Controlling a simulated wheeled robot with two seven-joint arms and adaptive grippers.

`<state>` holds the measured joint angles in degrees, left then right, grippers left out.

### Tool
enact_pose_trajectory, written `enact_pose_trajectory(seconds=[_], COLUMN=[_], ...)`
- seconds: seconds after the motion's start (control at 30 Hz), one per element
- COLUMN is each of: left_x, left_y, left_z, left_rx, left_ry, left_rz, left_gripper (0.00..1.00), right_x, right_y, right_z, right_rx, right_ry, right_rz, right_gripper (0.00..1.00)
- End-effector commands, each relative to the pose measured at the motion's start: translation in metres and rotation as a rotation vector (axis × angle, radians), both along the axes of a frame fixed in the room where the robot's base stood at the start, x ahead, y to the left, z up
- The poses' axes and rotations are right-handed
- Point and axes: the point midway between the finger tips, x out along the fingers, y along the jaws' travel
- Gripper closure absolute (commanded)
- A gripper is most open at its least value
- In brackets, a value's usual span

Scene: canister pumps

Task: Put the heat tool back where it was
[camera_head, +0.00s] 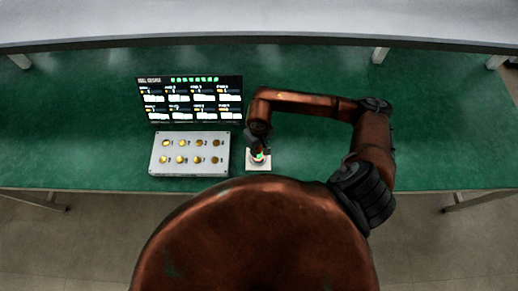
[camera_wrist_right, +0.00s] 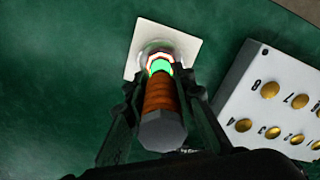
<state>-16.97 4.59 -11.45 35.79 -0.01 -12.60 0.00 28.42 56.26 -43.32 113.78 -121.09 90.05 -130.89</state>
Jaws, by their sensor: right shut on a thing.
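The heat tool (camera_wrist_right: 161,106) has an orange ribbed grip, a grey end cap and a glowing green and red part at its far end. My right gripper (camera_wrist_right: 163,85) is shut on it, with a dark finger on each side of the grip. The tool's glowing end is over the white square pad (camera_wrist_right: 188,47); whether it touches the pad I cannot tell. In the head view my right gripper (camera_head: 258,151) is above the same pad (camera_head: 258,166), hiding most of the tool. My left gripper is not in view.
A grey box (camera_head: 155,160) with several round brass buttons stands just left of the pad. A black display screen (camera_head: 190,98) stands behind it. The green table (camera_head: 450,130) is clear on the right. A white shelf (camera_head: 260,22) runs along the back.

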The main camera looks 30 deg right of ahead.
Motion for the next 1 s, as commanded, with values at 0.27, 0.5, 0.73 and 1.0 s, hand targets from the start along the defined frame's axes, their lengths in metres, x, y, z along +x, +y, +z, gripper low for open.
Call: enact_pose_trajectory(seconds=[0.27,0.5,0.73,1.0], left_x=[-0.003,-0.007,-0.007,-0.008], left_y=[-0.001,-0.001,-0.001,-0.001], left_z=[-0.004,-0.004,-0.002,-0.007], left_rx=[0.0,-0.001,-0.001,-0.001], left_ry=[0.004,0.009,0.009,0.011], left_rz=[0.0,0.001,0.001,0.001], left_gripper=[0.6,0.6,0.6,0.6], right_x=[0.0,0.0,0.0,0.002], right_y=[0.0,0.0,0.0,-0.001], right_z=[-0.002,-0.002,0.0,0.04], right_rx=[0.0,0.0,0.0,-0.003], right_ry=[0.0,0.0,0.0,-0.005], right_rz=[0.001,0.0,0.0,0.003], right_gripper=[0.68,0.59,0.59,0.59])
